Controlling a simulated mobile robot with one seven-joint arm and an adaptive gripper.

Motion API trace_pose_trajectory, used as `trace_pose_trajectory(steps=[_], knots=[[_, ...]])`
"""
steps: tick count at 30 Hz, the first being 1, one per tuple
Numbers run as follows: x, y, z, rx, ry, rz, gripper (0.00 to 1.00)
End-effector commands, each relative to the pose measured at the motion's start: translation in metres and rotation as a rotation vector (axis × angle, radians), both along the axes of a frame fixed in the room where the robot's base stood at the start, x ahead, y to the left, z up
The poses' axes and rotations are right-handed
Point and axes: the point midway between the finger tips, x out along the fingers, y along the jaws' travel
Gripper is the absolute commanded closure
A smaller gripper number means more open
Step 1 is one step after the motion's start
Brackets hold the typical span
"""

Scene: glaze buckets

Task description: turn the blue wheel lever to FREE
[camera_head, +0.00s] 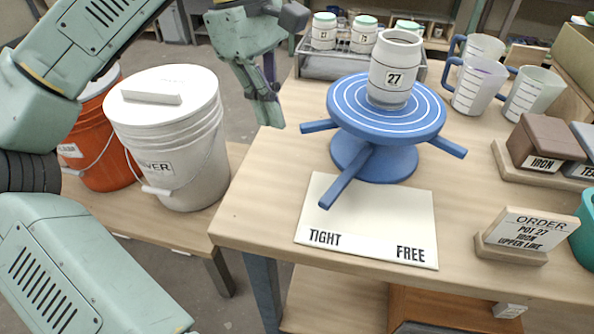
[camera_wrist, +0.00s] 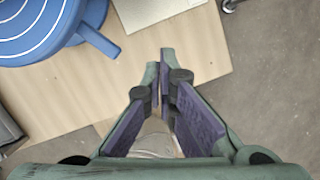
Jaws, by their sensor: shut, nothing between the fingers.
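The blue wheel (camera_head: 385,108) stands on the wooden table with white rings on its top. One lever (camera_head: 347,178) points to the front left, over the white card (camera_head: 370,225), its end on the TIGHT side. Other blue arms stick out left (camera_head: 318,126) and right (camera_head: 448,147). My gripper (camera_head: 270,108) hangs left of the wheel, near the table's left edge, apart from it. Its purple-padded fingers are shut and empty, as the wrist view (camera_wrist: 165,65) also shows. There the wheel (camera_wrist: 40,30) is at upper left, with a blue arm (camera_wrist: 98,38) reaching towards the fingers.
A white jar marked 27 (camera_head: 394,75) stands on the wheel. Jars in a rack (camera_head: 345,68) are behind. A white bucket (camera_head: 180,140) stands left on a lower bench.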

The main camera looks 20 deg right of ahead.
Motion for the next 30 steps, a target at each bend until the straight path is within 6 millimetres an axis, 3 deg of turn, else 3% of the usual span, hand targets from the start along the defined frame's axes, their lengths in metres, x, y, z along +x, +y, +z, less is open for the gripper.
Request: trace_pose_trajectory(steps=[11,26,30], knots=[[-0.002,-0.001,-0.007,-0.004,0.001,-0.002,1.0],[-0.022,-0.014,-0.098,-0.004,0.003,-0.001,1.0],[-0.04,-0.027,-0.095,-0.003,-0.001,-0.004,1.0]])
